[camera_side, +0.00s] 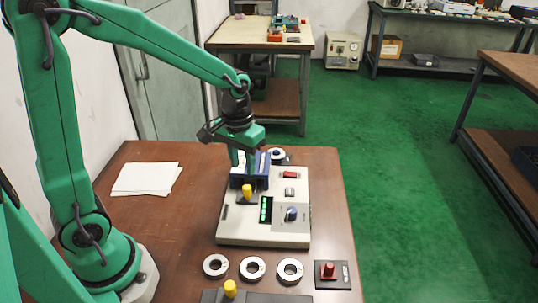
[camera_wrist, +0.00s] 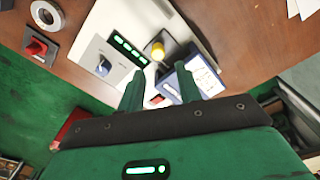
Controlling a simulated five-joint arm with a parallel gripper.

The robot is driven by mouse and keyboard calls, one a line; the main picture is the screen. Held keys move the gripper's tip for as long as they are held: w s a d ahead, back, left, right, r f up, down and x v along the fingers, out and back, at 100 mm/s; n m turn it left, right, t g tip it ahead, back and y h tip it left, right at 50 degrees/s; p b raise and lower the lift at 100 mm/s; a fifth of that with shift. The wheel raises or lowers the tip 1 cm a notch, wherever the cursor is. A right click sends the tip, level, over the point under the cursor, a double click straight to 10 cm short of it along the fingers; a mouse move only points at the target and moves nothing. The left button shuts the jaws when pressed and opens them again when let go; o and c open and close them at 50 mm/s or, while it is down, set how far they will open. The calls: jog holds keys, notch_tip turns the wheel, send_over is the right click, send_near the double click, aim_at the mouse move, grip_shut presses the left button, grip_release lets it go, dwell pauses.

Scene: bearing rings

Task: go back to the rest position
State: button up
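My gripper (camera_side: 247,160) hangs over the far left part of a light grey device (camera_side: 235,230), close to a blue block (camera_side: 262,172). In the wrist view its two green fingers (camera_wrist: 160,90) stand apart with nothing clearly held between them. The right finger overlaps the blue block with a white face (camera_wrist: 202,74), and I cannot tell whether they touch. A yellow knob (camera_wrist: 157,50) stands on the device beside the block. Three steel bearing rings, left (camera_side: 215,266), middle (camera_side: 253,268) and right (camera_side: 290,271), lie on the table in front of the device.
A red knob on a dark plate (camera_side: 331,275) sits right of the rings. A yellow-topped peg (camera_side: 230,289) stands at the front edge. White paper (camera_side: 146,178) lies at left.

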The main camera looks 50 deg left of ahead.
jog(key=s+r+m+t, duration=0.2)
jog(key=s+r+t, duration=0.3)
jog(key=s+r, duration=0.6)
jog(key=shift+s+d+r+m, duration=0.2)
jog(key=shift+s+m, duration=0.2)
jog(key=shift+s, duration=0.65)
